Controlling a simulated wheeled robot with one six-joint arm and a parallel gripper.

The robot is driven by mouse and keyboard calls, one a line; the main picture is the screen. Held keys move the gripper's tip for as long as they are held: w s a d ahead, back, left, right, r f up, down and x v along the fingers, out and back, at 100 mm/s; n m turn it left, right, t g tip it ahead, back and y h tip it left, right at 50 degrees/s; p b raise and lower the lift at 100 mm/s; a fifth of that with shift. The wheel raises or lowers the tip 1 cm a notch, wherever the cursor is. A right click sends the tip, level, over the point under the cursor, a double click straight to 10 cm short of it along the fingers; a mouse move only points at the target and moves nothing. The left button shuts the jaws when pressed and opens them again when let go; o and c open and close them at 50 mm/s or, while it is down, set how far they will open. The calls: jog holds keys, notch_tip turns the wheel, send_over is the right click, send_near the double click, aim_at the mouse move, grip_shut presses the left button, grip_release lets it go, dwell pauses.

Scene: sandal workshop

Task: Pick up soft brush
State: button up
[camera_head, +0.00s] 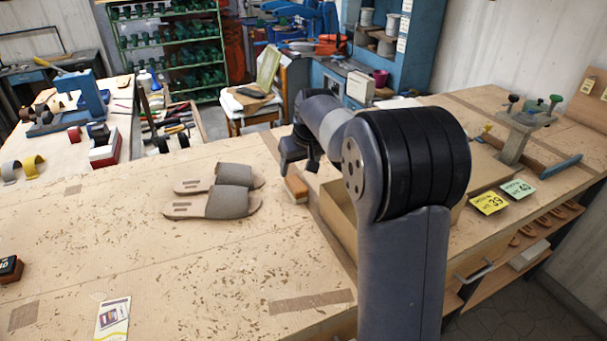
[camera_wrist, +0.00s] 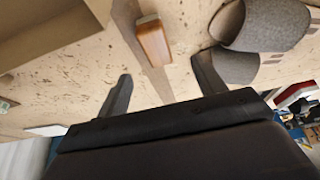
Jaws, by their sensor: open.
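The soft brush, a small block with a reddish-brown wooden top and a pale lower side (camera_head: 297,189), lies on the workbench just right of the grey sandals. In the wrist view the brush (camera_wrist: 153,41) lies beyond my fingertips, roughly in line with the space between them. My gripper (camera_head: 299,160) is above the bench close to the brush in the head view. In the wrist view my gripper's two dark fingers (camera_wrist: 164,72) are spread wide with nothing between them. They do not appear to touch the brush.
A pair of grey sandals (camera_head: 234,202) lies left of the brush; they also show in the wrist view (camera_wrist: 272,24). A cardboard box (camera_head: 338,212) stands close on the brush's right, partly hidden by my arm. The bench front is mostly clear, with a small card (camera_head: 113,318).

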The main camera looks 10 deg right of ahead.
aim_at(296, 183)
jog(key=x, duration=0.5)
jog(key=shift+f+p, duration=0.15)
jog(key=shift+p, duration=0.15)
jog(key=shift+p+x, duration=0.8)
jog(key=shift+x, duration=1.9)
jog(key=shift+w+d, duration=0.1)
jog(key=shift+d, duration=0.15)
jog(key=shift+c, duration=0.5)
jog(key=c, duration=1)
jog(key=shift+o, duration=0.2)
